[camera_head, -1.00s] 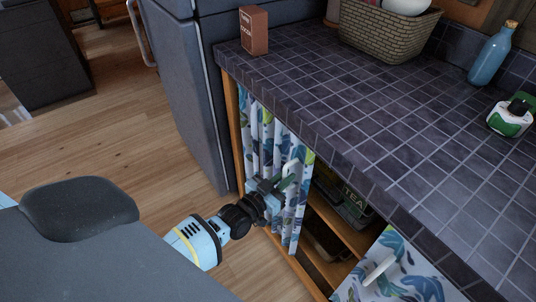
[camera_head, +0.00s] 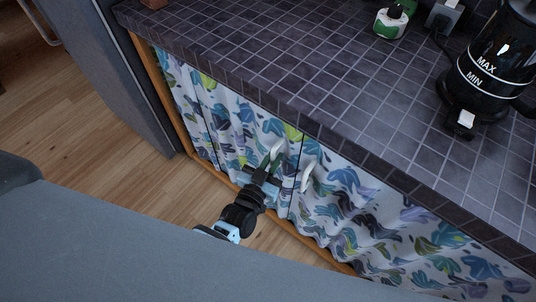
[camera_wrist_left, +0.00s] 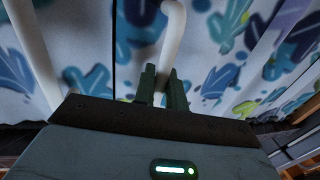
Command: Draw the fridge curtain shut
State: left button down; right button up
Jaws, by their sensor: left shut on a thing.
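The fridge curtain hangs below the counter in two white panels with blue, green and purple leaves. The left panel (camera_head: 232,122) is spread out, and its right edge is close beside the right panel (camera_head: 390,225), with only a thin dark line between them. My left gripper (camera_head: 268,172) is shut on the white handle (camera_head: 277,150) of the left panel. In the left wrist view, its dark fingers (camera_wrist_left: 162,88) close around that handle (camera_wrist_left: 173,38). The right panel's white handle (camera_head: 306,178) is just to the right. My right gripper is not in view.
The dark tiled counter (camera_head: 310,65) overhangs the curtain. On it stand a black kettle (camera_head: 495,65) and a white and green bottle (camera_head: 391,22). A grey appliance (camera_head: 105,60) stands at the left. Wooden floor (camera_head: 105,160) lies clear in front.

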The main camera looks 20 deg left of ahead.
pick_arm(q)
jog(key=shift+s+d+f, duration=0.1)
jog(key=shift+d, duration=0.15)
jog(key=c, duration=1.5)
grip_release()
jog(key=shift+c, duration=0.2)
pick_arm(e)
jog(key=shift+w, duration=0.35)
pick_arm(q)
jog(key=s+a, duration=0.1)
jog(key=s, duration=0.6)
jog(key=shift+s+a, duration=0.25)
jog(key=shift+s, duration=0.1)
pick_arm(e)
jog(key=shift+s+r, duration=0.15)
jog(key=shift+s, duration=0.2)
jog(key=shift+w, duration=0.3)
